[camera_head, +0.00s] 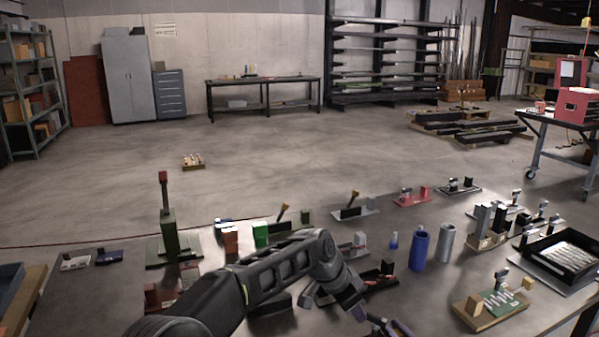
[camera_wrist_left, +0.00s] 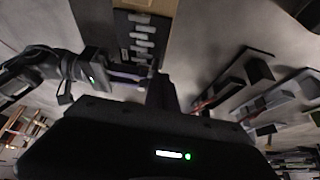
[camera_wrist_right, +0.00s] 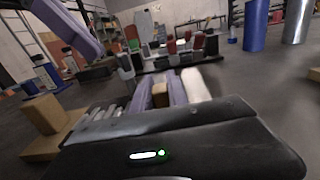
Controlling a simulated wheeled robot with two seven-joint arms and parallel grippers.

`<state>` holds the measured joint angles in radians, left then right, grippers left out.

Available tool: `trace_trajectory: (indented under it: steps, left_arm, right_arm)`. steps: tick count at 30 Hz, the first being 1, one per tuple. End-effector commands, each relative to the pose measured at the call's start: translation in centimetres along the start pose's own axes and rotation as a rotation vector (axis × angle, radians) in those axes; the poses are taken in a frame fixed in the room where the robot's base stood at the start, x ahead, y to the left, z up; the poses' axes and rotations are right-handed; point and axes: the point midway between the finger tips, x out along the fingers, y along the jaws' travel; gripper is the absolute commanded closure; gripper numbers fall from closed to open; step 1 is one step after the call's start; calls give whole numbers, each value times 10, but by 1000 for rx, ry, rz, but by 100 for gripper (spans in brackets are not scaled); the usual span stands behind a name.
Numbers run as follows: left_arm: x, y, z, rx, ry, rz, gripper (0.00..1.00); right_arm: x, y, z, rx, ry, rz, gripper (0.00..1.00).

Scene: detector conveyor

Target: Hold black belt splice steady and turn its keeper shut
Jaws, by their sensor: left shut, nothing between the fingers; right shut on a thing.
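The black belt splice (camera_wrist_left: 140,42) is a dark panel with several pale grey segments on a tan base, at the top of the left wrist view. In the right wrist view its tan base (camera_wrist_right: 48,148) and grey segments (camera_wrist_right: 103,113) show at the left. I cannot make it out in the head view. My right gripper (camera_wrist_right: 162,88) has its purple fingers closed on a tan-brown piece (camera_wrist_right: 160,97); whether this is the keeper is unclear. My left gripper (camera_head: 357,311) is shut and empty, and its dark fingers (camera_wrist_left: 160,88) are near the splice's end; contact is unclear.
A similar green splice (camera_head: 500,303) on a wooden base lies to the right. A blue cylinder (camera_head: 418,249) and a grey cylinder (camera_head: 445,244) stand behind. A black tray (camera_head: 530,264) is at the right. Several small fixtures crowd the table.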

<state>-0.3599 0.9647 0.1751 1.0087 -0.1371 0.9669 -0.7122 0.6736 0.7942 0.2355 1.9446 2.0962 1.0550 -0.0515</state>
Motion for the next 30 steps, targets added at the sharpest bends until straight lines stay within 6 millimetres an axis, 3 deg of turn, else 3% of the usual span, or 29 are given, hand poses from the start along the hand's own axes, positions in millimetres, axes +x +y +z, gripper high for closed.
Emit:
trace_trajectory:
  steps: [12,23,30]
  left_arm:
    - [-41,1,-23,1,0,0,100]
    - [-44,2,-24,1,0,0,100]
    - [-54,20,-25,2,-1,-2,100]
  right_arm:
    - [0,0,1,0,-1,0,100]
    - [0,0,1,0,-1,0,100]
    - [0,0,1,0,-1,0,100]
